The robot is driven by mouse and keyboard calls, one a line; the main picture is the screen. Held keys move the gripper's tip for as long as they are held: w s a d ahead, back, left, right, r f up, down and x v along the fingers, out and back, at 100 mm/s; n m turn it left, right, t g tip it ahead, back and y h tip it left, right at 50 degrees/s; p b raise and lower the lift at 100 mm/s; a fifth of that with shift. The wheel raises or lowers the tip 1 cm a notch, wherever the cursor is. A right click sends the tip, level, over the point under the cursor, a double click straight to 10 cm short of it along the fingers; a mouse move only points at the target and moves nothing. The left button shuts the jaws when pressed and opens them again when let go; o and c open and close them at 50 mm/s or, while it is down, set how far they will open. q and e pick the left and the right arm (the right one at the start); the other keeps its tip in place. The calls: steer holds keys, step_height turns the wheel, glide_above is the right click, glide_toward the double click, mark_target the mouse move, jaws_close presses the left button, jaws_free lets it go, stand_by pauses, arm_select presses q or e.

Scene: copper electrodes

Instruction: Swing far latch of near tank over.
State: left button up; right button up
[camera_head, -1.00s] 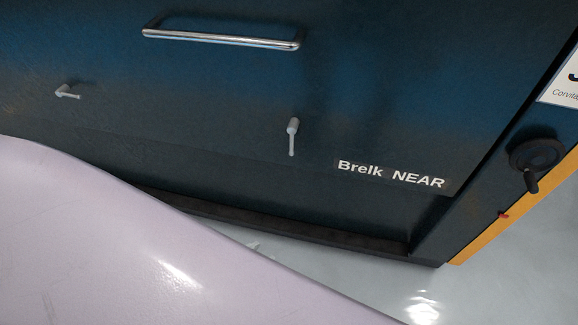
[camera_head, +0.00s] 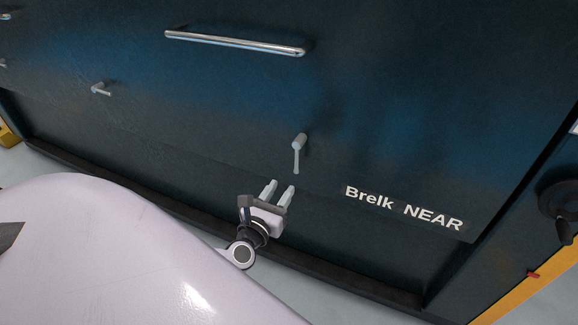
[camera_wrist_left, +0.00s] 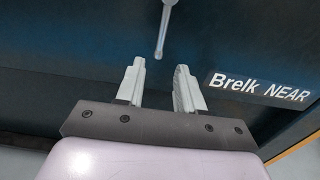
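The near tank's dark blue front (camera_head: 400,130) carries a "Brelk NEAR" label (camera_head: 403,208). Two small grey latches show on it. The right latch (camera_head: 298,152) hangs with its lever pointing down; the left latch (camera_head: 101,89) has its lever lying roughly sideways. The pictures do not settle which one is called far. My left gripper (camera_head: 278,187) is open and empty, just below the right latch and apart from it. In the left wrist view, that latch's lever (camera_wrist_left: 163,35) hangs above and between the two fingertips (camera_wrist_left: 160,68). My right gripper is not in view.
A chrome bar handle (camera_head: 235,43) runs across the tank above the latches. A dark hand knob (camera_head: 558,205) and a small red part (camera_head: 533,274) sit at the right, by a yellow edge (camera_head: 510,300). A dark ledge (camera_head: 330,268) runs along the tank's foot.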

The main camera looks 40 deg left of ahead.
mark_target(296, 168)
arm_select(q)
steer(key=b+x, duration=0.2)
steer(key=x, duration=0.6)
steer(key=shift+w+b, duration=0.15)
steer(key=shift+b, duration=0.15)
steer(key=shift+w, duration=0.25)
steer(key=shift+c, duration=0.3)
jaws_close()
